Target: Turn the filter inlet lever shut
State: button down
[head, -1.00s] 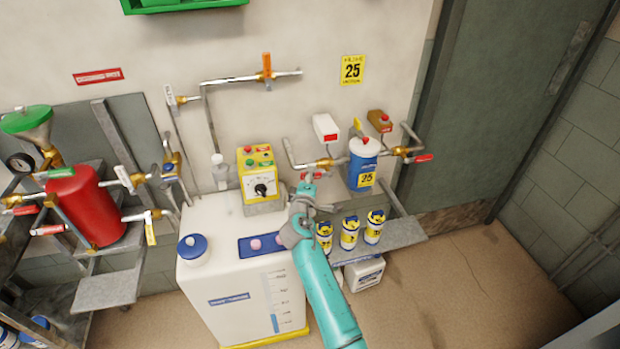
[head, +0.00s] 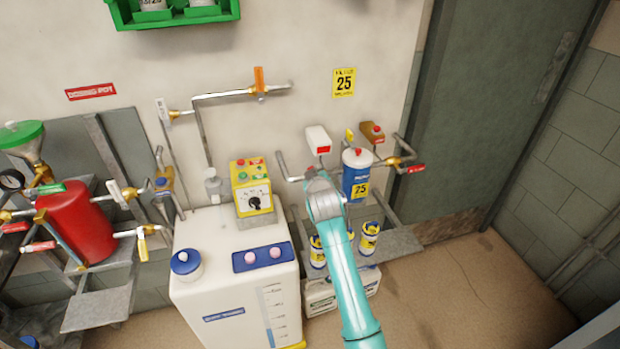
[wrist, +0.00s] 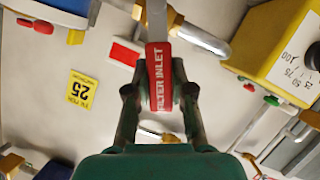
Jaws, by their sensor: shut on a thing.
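The red filter inlet lever (wrist: 158,72), with white "FILTER INLET" lettering, shows in the wrist view. My gripper (wrist: 159,94) is shut on its red grip, one finger on each side. The lever's grey metal shank (wrist: 157,20) runs on to the top edge of the view. In the head view my gripper (head: 318,185) is just left of the blue and white filter housing (head: 356,178) marked 25. There my wrist hides the lever and most of its valve. The inlet pipe (head: 284,166) shows left of my gripper.
A yellow control box (head: 252,188) stands on the white tank (head: 225,285), left of my arm. A white box with a red label (head: 318,140) is on the wall above my gripper. Right of the filter is another red lever (head: 414,169). Blue and yellow canisters (head: 370,238) stand below on the shelf (head: 405,240).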

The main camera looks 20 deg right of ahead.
jog(key=shift+d+r+m+y, duration=0.3)
jog(key=shift+d+m+y, duration=0.5)
jog(key=shift+d+m, duration=0.25)
jog(key=shift+d+m+y, duration=0.45)
jog(key=shift+m+y, duration=0.05)
jog(key=shift+m, duration=0.25)
jog(key=c, duration=1)
grip_release()
jog(key=shift+s, duration=0.1)
jog(key=v, duration=1.1)
jog(key=shift+s+d+r, duration=0.1)
jog(key=shift+s+r, duration=0.2)
jog(key=shift+r, duration=0.05)
jog(key=shift+f, duration=0.1)
